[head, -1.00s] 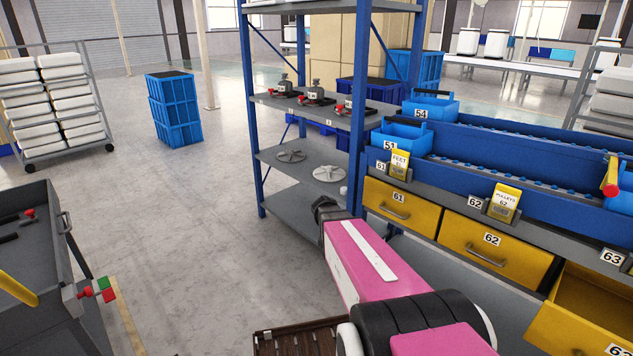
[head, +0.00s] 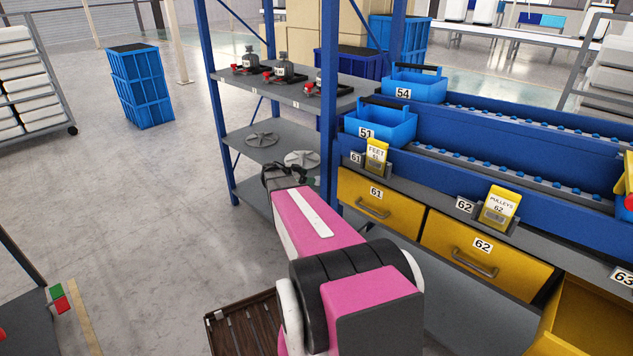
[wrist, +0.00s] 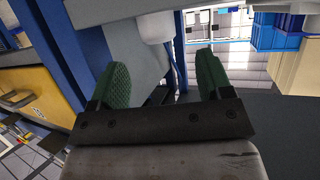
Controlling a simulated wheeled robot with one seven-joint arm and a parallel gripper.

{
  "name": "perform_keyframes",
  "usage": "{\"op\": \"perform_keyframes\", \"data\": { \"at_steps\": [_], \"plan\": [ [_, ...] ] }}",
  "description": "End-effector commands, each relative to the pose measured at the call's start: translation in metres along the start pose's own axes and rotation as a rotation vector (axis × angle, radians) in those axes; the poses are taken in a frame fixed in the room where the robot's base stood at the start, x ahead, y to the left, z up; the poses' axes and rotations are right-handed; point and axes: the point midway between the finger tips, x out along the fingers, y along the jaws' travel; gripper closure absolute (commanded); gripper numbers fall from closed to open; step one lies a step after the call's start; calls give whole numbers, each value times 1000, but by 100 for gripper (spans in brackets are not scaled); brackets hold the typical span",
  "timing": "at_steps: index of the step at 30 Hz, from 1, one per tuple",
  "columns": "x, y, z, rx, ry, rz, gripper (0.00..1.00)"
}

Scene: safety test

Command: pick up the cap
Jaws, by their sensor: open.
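My gripper (head: 308,179) is at the edge of the middle shelf of the blue-posted rack (head: 246,148), beside a grey round spoked part (head: 301,158). In the wrist view its two green-padded fingers (wrist: 162,64) are apart with nothing held between them. A white rounded piece (wrist: 154,27), which looks like the cap, shows against the grey shelf surface beyond the fingertips, nearer the top of the picture. In the head view I cannot make out the cap; my gripper and arm cover that part of the shelf.
A blue rack post (head: 328,130) stands close to the right of my gripper. Yellow drawers (head: 377,208) and a blue conveyor (head: 470,130) lie further right. Open floor (head: 120,200) lies to the left.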

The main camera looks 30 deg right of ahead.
Motion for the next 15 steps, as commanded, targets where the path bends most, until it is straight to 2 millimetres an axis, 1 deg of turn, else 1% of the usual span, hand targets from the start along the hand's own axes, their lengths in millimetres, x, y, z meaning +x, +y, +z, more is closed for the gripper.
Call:
{"op": "perform_keyframes", "data": {
  "at_steps": [1, 8, 15],
  "plan": [
    [6, 0, 0, -1, 0, 1, 28],
    [21, 0, 2, -1, -1, 1, 28],
    [54, -1, 3, -1, -2, 1, 28]
  ]
}}
